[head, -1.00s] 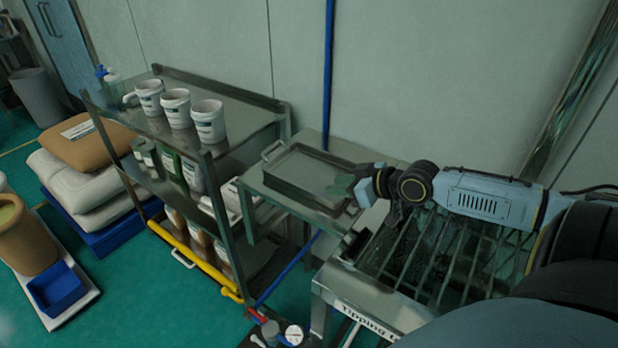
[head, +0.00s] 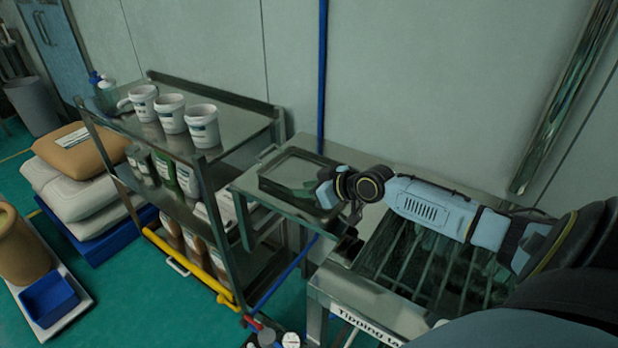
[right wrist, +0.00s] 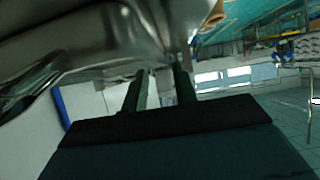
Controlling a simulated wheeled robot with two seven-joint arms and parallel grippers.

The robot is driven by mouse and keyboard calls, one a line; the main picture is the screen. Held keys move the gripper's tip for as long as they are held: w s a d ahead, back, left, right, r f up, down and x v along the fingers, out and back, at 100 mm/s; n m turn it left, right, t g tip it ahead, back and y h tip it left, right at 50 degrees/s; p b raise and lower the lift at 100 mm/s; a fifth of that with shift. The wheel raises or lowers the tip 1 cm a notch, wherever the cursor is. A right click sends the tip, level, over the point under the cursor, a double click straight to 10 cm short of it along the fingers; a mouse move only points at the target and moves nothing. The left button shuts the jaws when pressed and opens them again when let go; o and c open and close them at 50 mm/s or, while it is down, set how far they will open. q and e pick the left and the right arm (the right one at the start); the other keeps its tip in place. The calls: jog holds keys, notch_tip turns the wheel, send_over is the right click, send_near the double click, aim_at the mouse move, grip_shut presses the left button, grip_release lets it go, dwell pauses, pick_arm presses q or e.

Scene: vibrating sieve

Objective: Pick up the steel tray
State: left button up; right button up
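The steel tray (head: 270,183) is a shallow rectangular tray with a handle at its left end. It lies on a steel side table against the wall in the head view. My right gripper (head: 303,191) reaches in from the right, with its fingers over the tray's right part. The right gripper also shows in the right wrist view (right wrist: 160,82), its two dark fingers apart with a gap between them. A blurred grey metal surface fills the upper left there; I cannot tell whether the fingers touch it. My arm hides the tray's right end. My left gripper is not in view.
A steel shelf cart (head: 236,128) with white tubs (head: 171,114) stands left of the table. The tipping station with its bar grate (head: 392,262) lies right of the table, under my right arm. A blue pipe (head: 322,75) runs down the wall behind.

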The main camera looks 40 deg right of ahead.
aim_at(295, 187)
jog(key=x, duration=0.4)
jog(key=shift+w+r, duration=0.1)
jog(key=shift+w, duration=0.1)
grip_shut()
jog(key=shift+r, duration=0.1)
